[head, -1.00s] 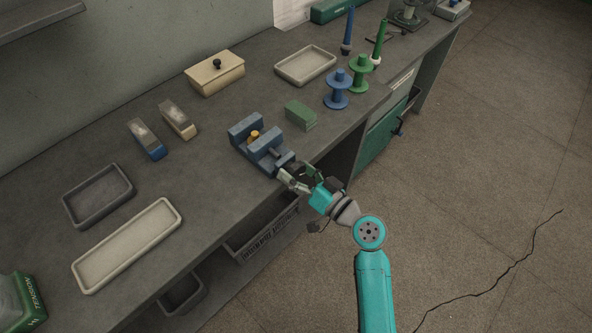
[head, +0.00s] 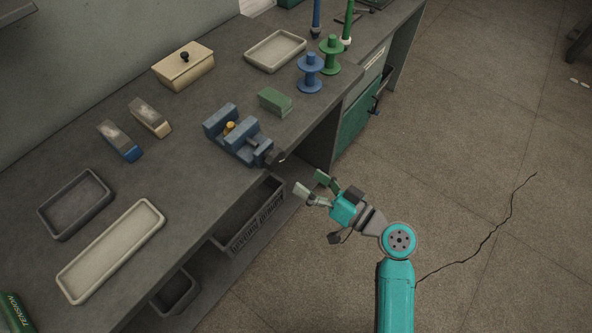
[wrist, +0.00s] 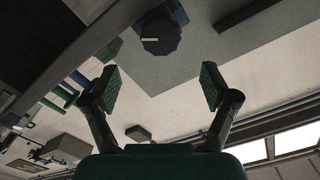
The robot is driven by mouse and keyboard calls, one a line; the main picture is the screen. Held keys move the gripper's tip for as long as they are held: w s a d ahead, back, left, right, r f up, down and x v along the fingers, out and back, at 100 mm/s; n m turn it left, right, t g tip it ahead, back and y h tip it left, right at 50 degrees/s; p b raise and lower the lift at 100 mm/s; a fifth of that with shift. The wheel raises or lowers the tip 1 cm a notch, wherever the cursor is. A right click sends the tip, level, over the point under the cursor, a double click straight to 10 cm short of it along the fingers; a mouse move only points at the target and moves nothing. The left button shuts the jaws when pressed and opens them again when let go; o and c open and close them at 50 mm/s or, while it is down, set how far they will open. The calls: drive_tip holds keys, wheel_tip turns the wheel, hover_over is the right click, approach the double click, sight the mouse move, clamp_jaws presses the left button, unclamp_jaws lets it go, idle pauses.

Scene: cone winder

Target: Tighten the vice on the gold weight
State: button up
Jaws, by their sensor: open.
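The blue vice (head: 240,140) sits near the front edge of the bench. The gold weight (head: 230,127) is between its jaws; I cannot tell whether both jaws touch it. The vice's dark round knob (head: 277,157) faces my gripper at the bench edge. In the wrist view the knob (wrist: 160,36) shows with a pale mark on it, ahead of the fingers and between them. My gripper (head: 311,186) is open and empty, apart from the knob, out past the bench edge. Both fingers with green pads show in the wrist view (wrist: 160,88).
A green block (head: 275,101), blue spool (head: 310,73) and green spool (head: 330,55) stand behind the vice. Trays (head: 112,250) lie to the left. A labelled crate (head: 255,222) is under the bench. Open floor lies right of the bench.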

sight(278, 162)
drive_tip(key=shift+s+d, duration=0.45)
drive_tip(key=shift+d, duration=0.05)
drive_tip(key=w+a+n, duration=0.1)
drive_tip(key=w+a, duration=0.1)
drive_tip(key=a, duration=0.1)
drive_tip(key=w+a, duration=0.2)
drive_tip(key=a, duration=0.1)
drive_tip(key=w+a+n, duration=0.1)
drive_tip(key=w+a, duration=0.2)
drive_tip(key=shift+w+a+n, duration=0.1)
drive_tip(key=shift+a+n, duration=0.05)
drive_tip(key=shift+n, duration=0.15)
drive_tip(key=c, duration=1.2)
